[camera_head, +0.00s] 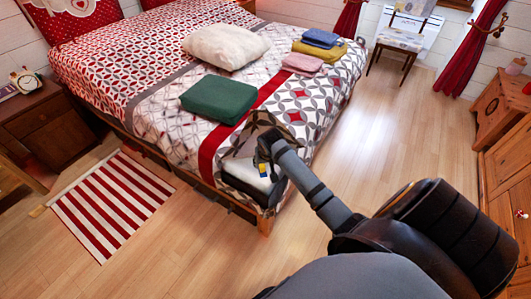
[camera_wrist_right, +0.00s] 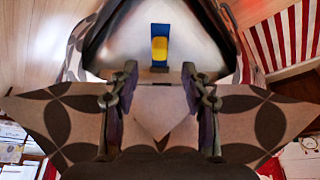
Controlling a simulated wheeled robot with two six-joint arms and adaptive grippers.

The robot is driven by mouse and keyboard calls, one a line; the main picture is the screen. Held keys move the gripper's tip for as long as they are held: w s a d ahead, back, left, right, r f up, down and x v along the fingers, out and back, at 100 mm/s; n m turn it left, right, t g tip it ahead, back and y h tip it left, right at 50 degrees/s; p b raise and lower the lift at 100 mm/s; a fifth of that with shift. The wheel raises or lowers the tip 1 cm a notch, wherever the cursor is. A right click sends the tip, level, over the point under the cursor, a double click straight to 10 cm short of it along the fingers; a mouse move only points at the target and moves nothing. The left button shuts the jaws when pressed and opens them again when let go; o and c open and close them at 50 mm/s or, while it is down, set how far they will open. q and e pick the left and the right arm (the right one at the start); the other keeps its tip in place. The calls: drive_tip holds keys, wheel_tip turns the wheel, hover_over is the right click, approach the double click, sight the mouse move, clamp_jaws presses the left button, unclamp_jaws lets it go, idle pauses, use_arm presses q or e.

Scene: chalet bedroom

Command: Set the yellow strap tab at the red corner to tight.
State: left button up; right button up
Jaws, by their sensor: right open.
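A yellow strap tab (camera_wrist_right: 160,48) sits on a blue strip on the pale mattress corner, and in the head view it is a small spot (camera_head: 263,170) at the bed's near corner. My right gripper (camera_wrist_right: 158,90) is open, its fingers apart, with the tab ahead of the gap and no visible contact. In the head view my right gripper (camera_head: 267,143) is above that corner, partly hidden by its own arm. Patterned bed cover (camera_wrist_right: 245,118) shows around the fingers. I cannot make out a red mark at the corner. My left gripper is not in view.
A green folded cloth (camera_head: 217,98), a cream pillow (camera_head: 225,46) and folded towels (camera_head: 302,62) lie on the bed. A red striped rug (camera_head: 110,203) lies on the floor at left. A wooden cabinet (camera_head: 510,165) stands at right. The floor between bed and cabinet is clear.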

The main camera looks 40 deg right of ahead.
drive_tip(key=shift+v, duration=1.7)
